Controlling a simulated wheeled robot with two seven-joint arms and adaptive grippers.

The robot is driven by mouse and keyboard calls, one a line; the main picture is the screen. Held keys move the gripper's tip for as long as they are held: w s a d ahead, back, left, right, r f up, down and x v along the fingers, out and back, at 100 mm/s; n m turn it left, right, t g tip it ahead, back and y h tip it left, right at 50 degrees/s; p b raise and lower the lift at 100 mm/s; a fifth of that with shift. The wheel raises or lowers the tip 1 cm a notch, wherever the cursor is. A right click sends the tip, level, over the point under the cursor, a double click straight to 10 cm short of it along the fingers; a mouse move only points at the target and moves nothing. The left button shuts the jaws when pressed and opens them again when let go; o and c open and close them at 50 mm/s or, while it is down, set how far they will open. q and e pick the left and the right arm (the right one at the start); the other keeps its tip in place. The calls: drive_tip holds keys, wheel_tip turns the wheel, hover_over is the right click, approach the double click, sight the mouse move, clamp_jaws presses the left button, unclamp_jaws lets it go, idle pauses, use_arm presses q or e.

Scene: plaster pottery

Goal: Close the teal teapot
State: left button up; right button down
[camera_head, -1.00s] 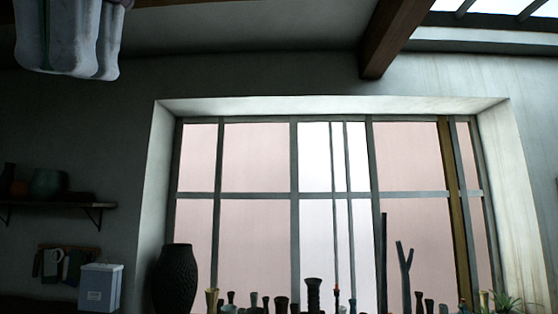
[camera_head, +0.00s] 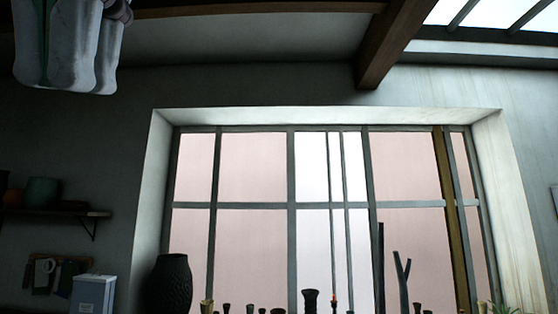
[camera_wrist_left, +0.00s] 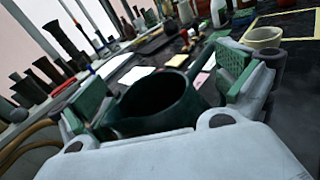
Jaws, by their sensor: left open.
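In the left wrist view, a dark green, teal-looking pot with an open round mouth (camera_wrist_left: 158,92) stands upright between and beyond the fingers of my left gripper (camera_wrist_left: 163,88). It looks like the teapot. Its dark inside shows and no lid is on it. The left gripper is open, with green pads on its pale fingers; I cannot tell whether they touch the pot. I cannot make out a lid.
In the left wrist view, the dark worktable holds pale sheets (camera_wrist_left: 135,75), a cream cup (camera_wrist_left: 263,37) and several bottles. Dark vases line the window side. The head view shows mostly the window (camera_head: 320,220), a wall shelf (camera_head: 60,213) and a dark textured vase (camera_head: 170,285).

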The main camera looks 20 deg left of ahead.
use_arm(q)
drive_tip(key=s+d+r+n+b, duration=0.1)
drive_tip(key=s+d+r+b, duration=0.1)
drive_tip(key=d, duration=0.5)
drive_tip(key=shift+m, duration=0.6)
drive_tip(key=shift+s+a+f, duration=0.85)
drive_tip(key=shift+s+a, duration=0.2)
drive_tip(key=shift+a, duration=0.8)
drive_tip(key=shift+s+a+f, duration=0.9)
drive_tip(key=shift+s+a, duration=0.1)
drive_tip(key=shift+a, duration=0.9)
drive_tip(key=shift+s+a+f, duration=0.85)
drive_tip(key=shift+s+a, duration=0.2)
drive_tip(key=shift+a, duration=0.8)
use_arm(e)
drive_tip(key=shift+f, duration=0.3)
